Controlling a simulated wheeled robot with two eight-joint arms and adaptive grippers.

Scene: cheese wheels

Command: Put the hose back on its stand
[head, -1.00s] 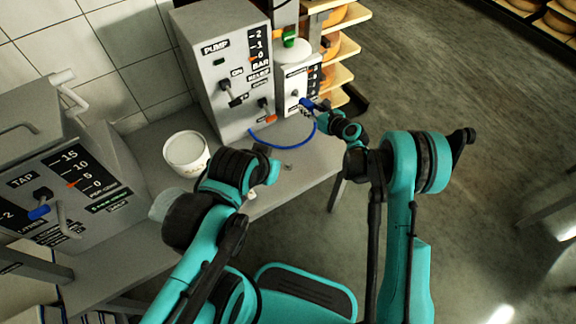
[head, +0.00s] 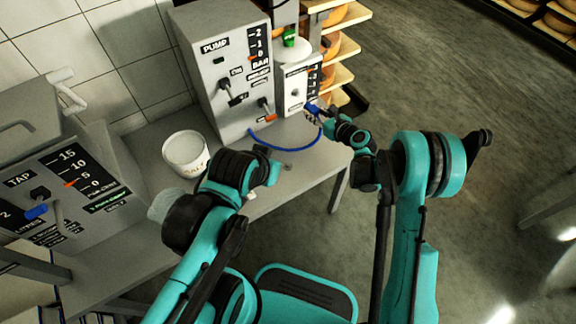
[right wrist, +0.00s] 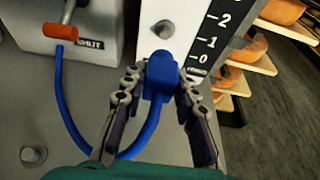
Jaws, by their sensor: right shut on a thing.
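The blue hose (head: 283,148) runs from the pump box (head: 222,75) in a loop over the table to my right gripper (head: 317,112). In the right wrist view, my right gripper (right wrist: 160,95) is shut on the hose's blue end piece (right wrist: 158,76), one finger on each side. The end piece is in front of the white unit (right wrist: 180,14), just below a round grey knob or peg (right wrist: 163,29) on its face. I cannot tell whether it touches the unit. No separate stand is clearly recognisable. My left arm is over the table's front edge; its fingers are not clear.
A white tub (head: 186,153) stands on the grey table (head: 150,140) left of my left arm. A tap box (head: 75,195) is at the left. Shelves with cheese wheels (head: 333,47) stand behind the white unit. The floor at the right is open.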

